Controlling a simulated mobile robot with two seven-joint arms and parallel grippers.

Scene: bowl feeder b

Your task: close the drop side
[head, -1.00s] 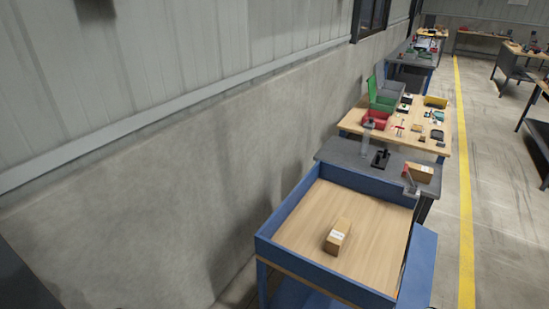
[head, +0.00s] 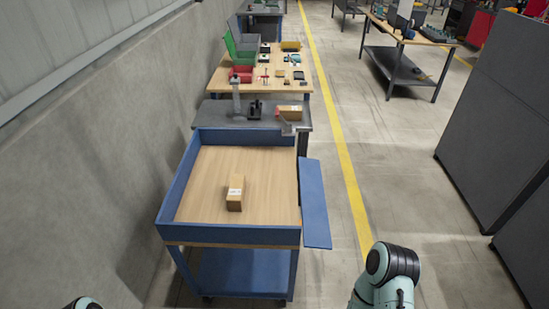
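The drop side (head: 315,203) is a blue panel on the right of a blue cart. It hangs folded outward and down, so the cart's right edge is open. The cart's wooden deck (head: 262,196) has raised blue walls on its other sides. A small cardboard box (head: 235,193) with a white label lies on the deck. Part of my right arm shows at the bottom, right of the cart, and a small piece of my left arm shows at the bottom left. Neither gripper is in view.
A grey bench (head: 222,115) with a box stands behind the cart, then a wooden workbench (head: 262,74) with bins. The wall is close on the left. Floor right of the cart is clear up to dark grey panels (head: 500,130).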

